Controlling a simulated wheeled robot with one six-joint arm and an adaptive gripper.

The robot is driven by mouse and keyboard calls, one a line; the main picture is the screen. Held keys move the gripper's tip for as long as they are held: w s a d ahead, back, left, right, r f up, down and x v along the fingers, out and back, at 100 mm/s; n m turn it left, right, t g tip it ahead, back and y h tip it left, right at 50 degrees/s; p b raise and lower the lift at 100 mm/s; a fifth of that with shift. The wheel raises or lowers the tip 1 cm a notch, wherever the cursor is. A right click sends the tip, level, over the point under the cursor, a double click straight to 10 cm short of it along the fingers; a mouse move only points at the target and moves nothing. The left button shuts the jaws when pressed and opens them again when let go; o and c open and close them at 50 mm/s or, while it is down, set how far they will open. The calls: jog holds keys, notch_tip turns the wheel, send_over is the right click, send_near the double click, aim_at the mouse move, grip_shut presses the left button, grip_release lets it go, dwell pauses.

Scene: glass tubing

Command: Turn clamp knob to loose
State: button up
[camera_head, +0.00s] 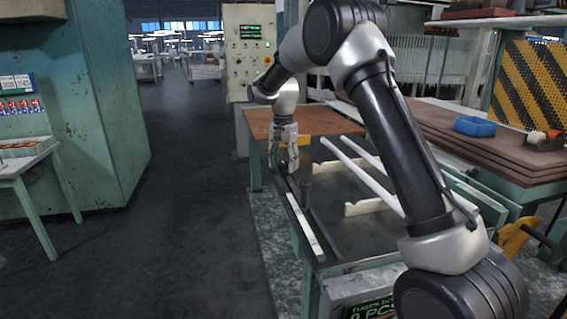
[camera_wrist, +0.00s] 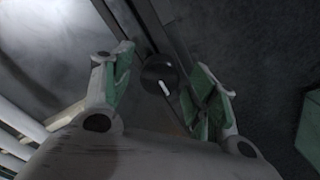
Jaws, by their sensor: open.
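The clamp knob (camera_wrist: 158,75) shows in the wrist view as a dark round knob with a white pointer line and a small white mark beside it. The line slants toward the lower right of the picture. My gripper (camera_head: 284,163) is open above the left edge of the workbench (camera_head: 345,232). In the wrist view its green-padded fingers stand on either side of the knob, with a visible gap on both sides. In the head view I cannot make out the knob clearly near my gripper. The loose and tight labels cannot be read.
White tubes (camera_head: 360,168) lie across the bench on notched pale supports (camera_head: 368,206), to the right of my gripper. The floor at left is clear.

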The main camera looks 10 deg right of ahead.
jog(key=c, duration=1)
jog(key=shift+c, duration=0.2)
jog(key=shift+n, duration=0.3)
jog(key=n, duration=0.3)
jog(key=shift+n, duration=0.4)
jog(key=n, duration=0.4)
jog(key=shift+n, duration=0.3)
jog(key=n, duration=0.4)
jog(key=shift+n, duration=2.1)
